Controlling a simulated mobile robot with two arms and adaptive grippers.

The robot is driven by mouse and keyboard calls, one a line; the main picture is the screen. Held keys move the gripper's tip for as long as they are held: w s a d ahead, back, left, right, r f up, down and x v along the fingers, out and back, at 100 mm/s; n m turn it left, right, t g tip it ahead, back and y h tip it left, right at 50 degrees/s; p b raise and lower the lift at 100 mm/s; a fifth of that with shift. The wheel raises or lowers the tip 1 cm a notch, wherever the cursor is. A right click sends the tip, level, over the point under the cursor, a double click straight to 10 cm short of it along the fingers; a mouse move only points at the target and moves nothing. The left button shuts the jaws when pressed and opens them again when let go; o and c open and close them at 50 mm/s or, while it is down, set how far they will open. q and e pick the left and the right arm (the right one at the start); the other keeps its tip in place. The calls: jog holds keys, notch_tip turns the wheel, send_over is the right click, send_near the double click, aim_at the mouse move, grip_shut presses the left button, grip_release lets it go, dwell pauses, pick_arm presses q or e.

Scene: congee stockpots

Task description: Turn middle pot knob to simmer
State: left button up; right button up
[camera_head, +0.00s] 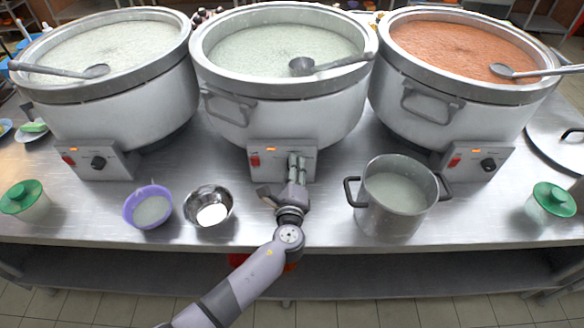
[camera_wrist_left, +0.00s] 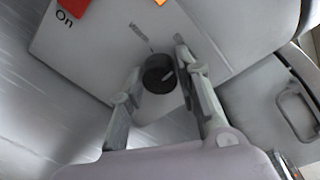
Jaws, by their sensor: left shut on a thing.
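The middle pot (camera_head: 280,112) is a large white stockpot of pale congee. Its control box (camera_head: 268,148) faces me with a red switch (camera_head: 255,161) and an orange light. The black knob (camera_wrist_left: 160,74) shows in the left wrist view with a small pale mark on it. My left gripper (camera_head: 296,158) is at the front of this box and hides the knob in the head view. In the left wrist view its fingers (camera_wrist_left: 157,62) are on either side of the knob, shut on it. My right gripper is not in view.
A purple bowl (camera_head: 135,215) and a steel bowl (camera_head: 195,218) stand left of my left gripper. A steel pot (camera_head: 378,215) stands to its right. Similar large pots (camera_head: 128,105) (camera_head: 480,118) flank the middle one on the steel counter.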

pick_arm(q)
jog(key=shift+m, duration=0.3)
dwell(0.4)
jog(key=o, duration=1.2)
jog(key=s, duration=0.8)
jog(key=s+r, duration=0.1)
jog(key=s, duration=0.3)
jog(key=shift+a, duration=0.15)
jog(key=shift+f, duration=0.1)
